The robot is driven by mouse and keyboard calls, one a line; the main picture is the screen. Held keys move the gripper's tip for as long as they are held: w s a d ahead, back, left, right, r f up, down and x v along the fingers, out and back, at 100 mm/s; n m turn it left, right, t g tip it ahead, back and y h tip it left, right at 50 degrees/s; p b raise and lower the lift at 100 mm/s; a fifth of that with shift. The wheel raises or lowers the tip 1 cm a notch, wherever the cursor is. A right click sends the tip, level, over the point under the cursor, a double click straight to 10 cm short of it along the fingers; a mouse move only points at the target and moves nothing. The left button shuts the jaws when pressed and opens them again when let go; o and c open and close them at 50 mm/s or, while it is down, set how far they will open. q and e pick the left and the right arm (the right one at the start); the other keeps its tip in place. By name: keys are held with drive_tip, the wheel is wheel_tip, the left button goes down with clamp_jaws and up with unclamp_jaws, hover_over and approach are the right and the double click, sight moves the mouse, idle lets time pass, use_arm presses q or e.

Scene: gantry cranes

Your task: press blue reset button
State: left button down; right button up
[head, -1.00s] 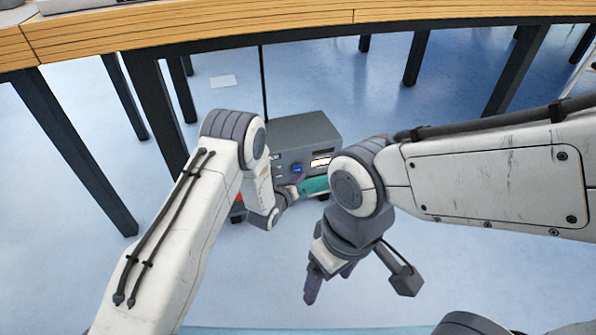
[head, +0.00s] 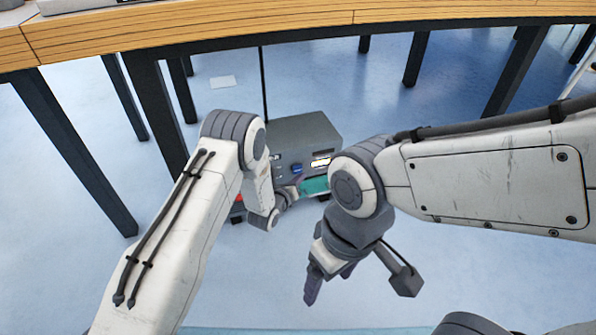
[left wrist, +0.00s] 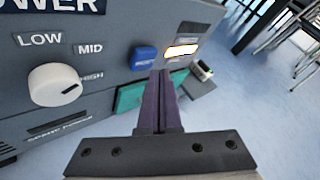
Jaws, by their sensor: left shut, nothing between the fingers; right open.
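The blue reset button (left wrist: 143,57) is on the front face of a grey box, and it also shows in the head view (head: 297,168). My left gripper (left wrist: 160,76) is shut with nothing between its dark fingers. In the left wrist view its tips overlap the lower right edge of the button; I cannot tell whether they touch. In the head view my left gripper (head: 296,188) is at the box front, just below the button. My right gripper (head: 313,283) is open, empty, and points down over the floor, nearer to me than the box.
The grey box (head: 300,131) stands on the blue floor by the wooden table (head: 240,27). Its front has a white knob (left wrist: 57,84), a lit indicator (left wrist: 182,51) and a teal part (left wrist: 130,96). Dark table legs (head: 82,150) stand left. Open floor lies in front.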

idle(0.8)
use_arm(q)
drive_tip(key=shift+w+a, duration=0.15)
drive_tip(key=shift+w, duration=0.25)
drive_tip(key=shift+w+a, duration=0.1)
drive_tip(key=shift+w, duration=0.25)
idle(0.5)
idle(0.4)
drive_tip(key=shift+s+d, duration=0.25)
drive_tip(key=shift+s, duration=0.55)
drive_tip(key=s, duration=0.1)
drive_tip(key=s+d+p, duration=0.1)
drive_tip(key=s, duration=0.1)
drive_tip(key=s+p, duration=0.1)
drive_tip(key=shift+s+d, duration=0.25)
drive_tip(key=shift+s, duration=0.1)
